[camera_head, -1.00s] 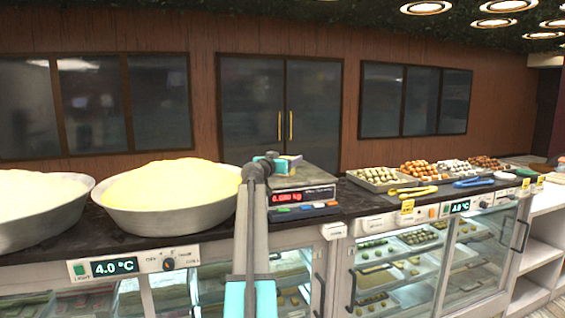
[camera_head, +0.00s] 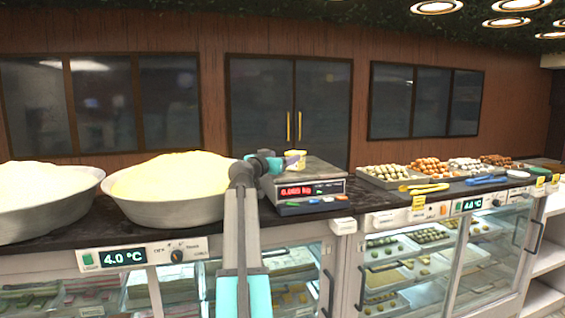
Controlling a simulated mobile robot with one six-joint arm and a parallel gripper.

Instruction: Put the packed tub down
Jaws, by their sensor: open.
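A small pale yellow tub (camera_head: 297,157) stands upright on the top of the weighing scale (camera_head: 318,171). The scale's red display reads about 0.065 kg, though the digits are small. My gripper (camera_head: 284,163) is just left of the tub, low over the scale's left edge. It is open, and its fingers are small and partly merge with the tub, so I cannot tell whether they touch it. The tub's left side is partly hidden by the gripper.
Two wide metal bowls heaped with pale (camera_head: 42,213) and yellow (camera_head: 150,209) contents fill the counter at left. Sweet trays (camera_head: 388,181) and yellow tongs (camera_head: 417,188) lie to the right. The dark counter (camera_head: 375,200) has a narrow clear strip in front of the trays.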

